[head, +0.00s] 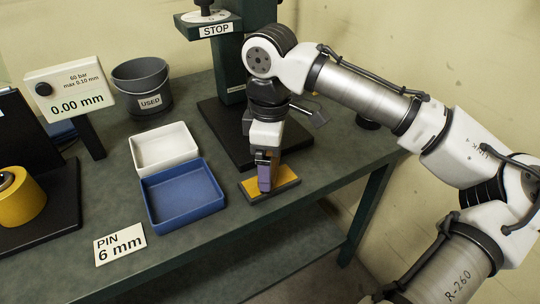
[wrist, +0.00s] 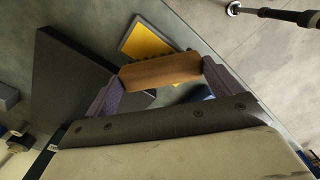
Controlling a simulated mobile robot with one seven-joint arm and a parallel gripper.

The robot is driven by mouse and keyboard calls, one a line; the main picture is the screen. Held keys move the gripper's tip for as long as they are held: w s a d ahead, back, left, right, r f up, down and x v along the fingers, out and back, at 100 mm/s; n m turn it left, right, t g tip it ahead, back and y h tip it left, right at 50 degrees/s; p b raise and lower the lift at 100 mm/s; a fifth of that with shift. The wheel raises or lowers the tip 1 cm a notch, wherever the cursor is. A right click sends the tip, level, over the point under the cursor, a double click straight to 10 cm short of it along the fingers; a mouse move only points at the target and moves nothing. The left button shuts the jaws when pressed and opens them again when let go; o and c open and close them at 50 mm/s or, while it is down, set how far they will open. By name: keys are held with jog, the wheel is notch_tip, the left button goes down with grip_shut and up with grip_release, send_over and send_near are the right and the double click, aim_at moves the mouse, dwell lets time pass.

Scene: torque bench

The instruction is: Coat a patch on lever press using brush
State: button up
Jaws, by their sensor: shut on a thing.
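My gripper (head: 264,184) points down over a grey block with a yellow top (head: 285,181) at the front edge of the bench. In the wrist view its two purple fingers (wrist: 161,75) are shut on the brush, whose brown wooden handle (wrist: 160,70) spans between them. The yellow-topped block (wrist: 150,38) shows just beyond the handle. The brush's bristles are mostly hidden, so I cannot tell whether they touch the block. The lever press stands behind my gripper, with a green column (head: 231,70), a STOP label and a dark base plate (head: 222,138).
A blue tray (head: 186,219) and a white tray (head: 164,165) lie left of my gripper. A dark bucket (head: 143,101) marked USED stands behind them. A gauge reading 0.00 mm (head: 70,87), a yellow cylinder (head: 20,203) and a PIN 6 mm card (head: 120,244) are farther left.

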jog(key=shift+f, duration=0.5)
dwell(0.3)
jog(key=shift+f, duration=0.1)
dwell(1.9)
notch_tip(320, 180, up, 7)
jog(key=p, duration=0.8)
jog(key=shift+s, duration=0.1)
dwell(0.7)
